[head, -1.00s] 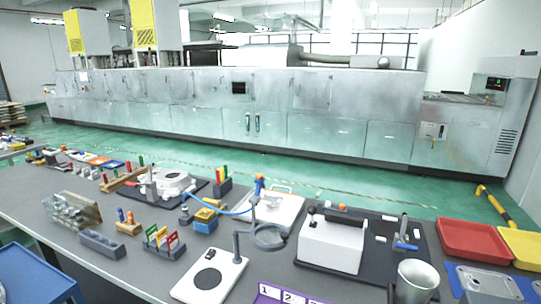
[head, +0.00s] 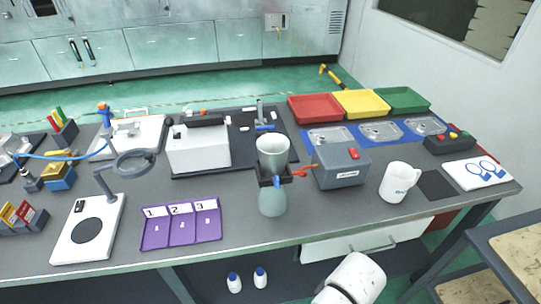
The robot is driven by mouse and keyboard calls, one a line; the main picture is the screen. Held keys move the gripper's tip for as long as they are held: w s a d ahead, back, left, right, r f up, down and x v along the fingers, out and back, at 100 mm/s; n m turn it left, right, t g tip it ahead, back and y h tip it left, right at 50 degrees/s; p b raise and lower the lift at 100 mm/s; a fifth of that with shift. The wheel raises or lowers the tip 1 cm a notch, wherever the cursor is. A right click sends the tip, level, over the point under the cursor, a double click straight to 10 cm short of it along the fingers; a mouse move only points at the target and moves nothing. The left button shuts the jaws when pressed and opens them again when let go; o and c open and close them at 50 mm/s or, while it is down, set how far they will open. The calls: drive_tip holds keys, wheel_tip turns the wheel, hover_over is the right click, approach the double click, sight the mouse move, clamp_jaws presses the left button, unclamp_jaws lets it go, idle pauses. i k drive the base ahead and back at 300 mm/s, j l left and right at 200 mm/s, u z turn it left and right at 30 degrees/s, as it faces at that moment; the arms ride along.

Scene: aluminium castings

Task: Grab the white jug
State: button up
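The white jug (head: 397,183) stands upright on the grey workbench (head: 330,215), right of the middle in the head view. White rounded parts of my arm show at the bottom, below the bench edge. My gripper is not in view.
A pale cup (head: 271,148) sits in a dark holder above a greenish rounded vessel (head: 273,201). Red (head: 316,109), yellow (head: 360,103) and green (head: 402,99) trays stand at the back. A purple numbered tray (head: 181,224) lies left. The bench before the jug is clear.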

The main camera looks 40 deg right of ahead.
sight(399, 177)
drive_tip(key=z, duration=1.35)
